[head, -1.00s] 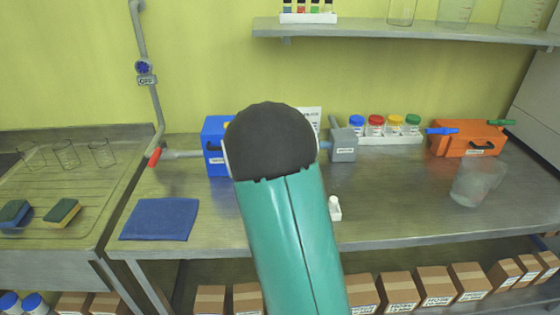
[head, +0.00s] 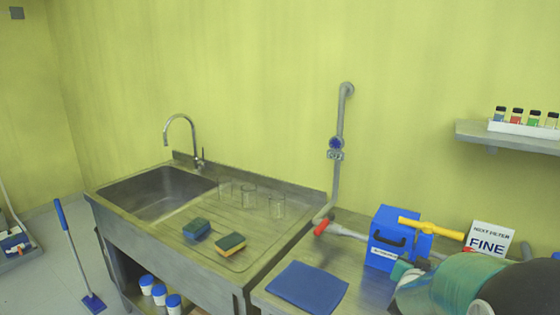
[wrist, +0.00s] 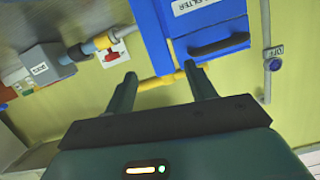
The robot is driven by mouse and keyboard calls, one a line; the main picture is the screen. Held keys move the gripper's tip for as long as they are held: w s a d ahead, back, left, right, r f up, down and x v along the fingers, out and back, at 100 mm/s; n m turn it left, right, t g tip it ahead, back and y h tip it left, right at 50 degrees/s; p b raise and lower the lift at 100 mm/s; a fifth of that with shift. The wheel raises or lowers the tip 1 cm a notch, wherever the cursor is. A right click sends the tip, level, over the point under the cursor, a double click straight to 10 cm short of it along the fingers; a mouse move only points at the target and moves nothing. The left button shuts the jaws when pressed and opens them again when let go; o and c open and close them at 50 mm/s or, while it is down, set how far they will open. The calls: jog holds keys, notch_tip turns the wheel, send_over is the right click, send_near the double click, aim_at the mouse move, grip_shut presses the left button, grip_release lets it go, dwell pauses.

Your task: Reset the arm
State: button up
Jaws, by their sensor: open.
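My arm, with a teal link and dark joint, fills the lower right corner of the head view. Past the fingertips in that view is a blue filter box (wrist: 205,25) with a dark handle. The same blue box (head: 388,236) stands on the bench in the head view, just left of my arm. My arm hides part of the bench there.
A sink (head: 160,190) with a tap is at left. Two sponges (head: 230,243) and several glass beakers (head: 277,206) are on its drainboard. A blue cloth (head: 307,287) lies on the bench. A wall shelf (head: 480,133) is at upper right. A blue mop (head: 75,245) stands on the floor.

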jog(key=s+a+r+n+g+y, duration=0.1)
jog(key=s+a+r+n+y, duration=0.15)
jog(key=s+a, duration=0.4)
jog(key=s+a+r+n+g+y, duration=0.1)
jog(key=s+a+r+n+y, duration=0.2)
jog(key=a, duration=0.6)
jog(key=s+a+n+g+y, duration=0.1)
jog(key=s+a+g, duration=0.1)
jog(key=s, duration=0.7)
jog(key=s+a+n+g+y, duration=0.1)
jog(key=s+a+g, duration=0.2)
jog(key=s, duration=0.5)
jog(key=shift+s+a+r, duration=0.2)
jog(key=shift+s+a, duration=0.15)
jog(key=shift+a, duration=0.15)
jog(key=shift+n, duration=0.25)
